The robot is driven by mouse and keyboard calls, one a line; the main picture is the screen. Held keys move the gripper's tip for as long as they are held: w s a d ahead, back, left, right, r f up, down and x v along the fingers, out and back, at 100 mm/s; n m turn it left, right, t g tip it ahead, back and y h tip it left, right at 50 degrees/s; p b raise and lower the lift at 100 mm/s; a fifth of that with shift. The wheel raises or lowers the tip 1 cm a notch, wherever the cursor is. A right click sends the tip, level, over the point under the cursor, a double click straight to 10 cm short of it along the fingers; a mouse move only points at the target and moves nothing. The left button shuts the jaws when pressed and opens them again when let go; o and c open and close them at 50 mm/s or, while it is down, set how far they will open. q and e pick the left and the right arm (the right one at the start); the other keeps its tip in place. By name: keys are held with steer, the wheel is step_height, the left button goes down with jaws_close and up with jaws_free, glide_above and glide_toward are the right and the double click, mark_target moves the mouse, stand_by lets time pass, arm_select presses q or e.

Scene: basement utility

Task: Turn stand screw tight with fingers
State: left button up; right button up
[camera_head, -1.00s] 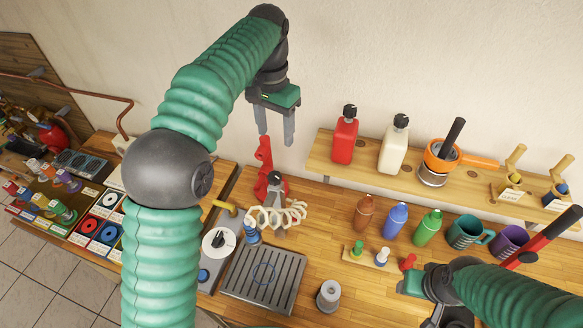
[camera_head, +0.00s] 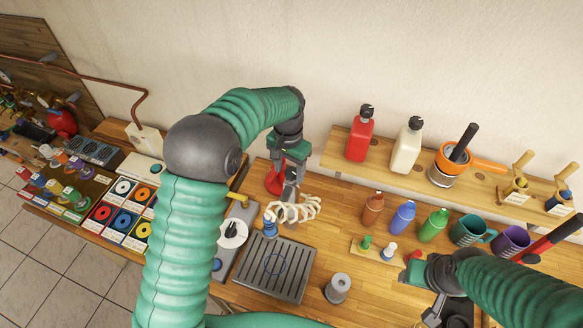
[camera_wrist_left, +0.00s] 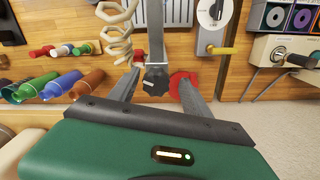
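The stand is a grey upright post (camera_wrist_left: 155,35) with a dark lobed screw knob (camera_wrist_left: 155,82) at its end. In the left wrist view the knob lies between the two separated fingers of my left gripper (camera_wrist_left: 158,77), with gaps visible on both sides. In the head view my left gripper (camera_head: 290,180) reaches down over the stand from behind and hides most of the knob. My right gripper (camera_head: 435,316) is low at the right, apart from the stand, and its fingers are too dark and cut off to read.
A red object (camera_head: 275,179) is just behind the knob, close to one finger. A slotted drip tray (camera_head: 273,268) and a grey cylinder (camera_head: 338,288) are in front. A shelf (camera_head: 390,172) with bottles is at the right.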

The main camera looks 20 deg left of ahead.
arm_select(q)
steer(key=shift+a, duration=0.65)
steer(key=c, duration=0.4)
steer(key=shift+d, duration=0.25)
steer(key=c, duration=0.3)
steer(key=shift+w+d+r, duration=0.1)
steer(key=shift+d+r, duration=0.1)
steer(key=shift+d, duration=0.95)
jaws_close()
steer(key=shift+a, duration=0.8)
steer(key=shift+d, duration=0.15)
steer(key=shift+d+m, duration=0.35)
steer(key=shift+m, duration=0.25)
steer(key=shift+a, duration=0.15)
steer(key=o, duration=0.7)
jaws_free()
steer(key=shift+w+a, duration=0.1)
steer(key=shift+a, duration=0.1)
steer(key=shift+d+f, duration=0.1)
steer(key=shift+d, duration=0.05)
arm_select(e)
steer(key=shift+w, duration=0.15)
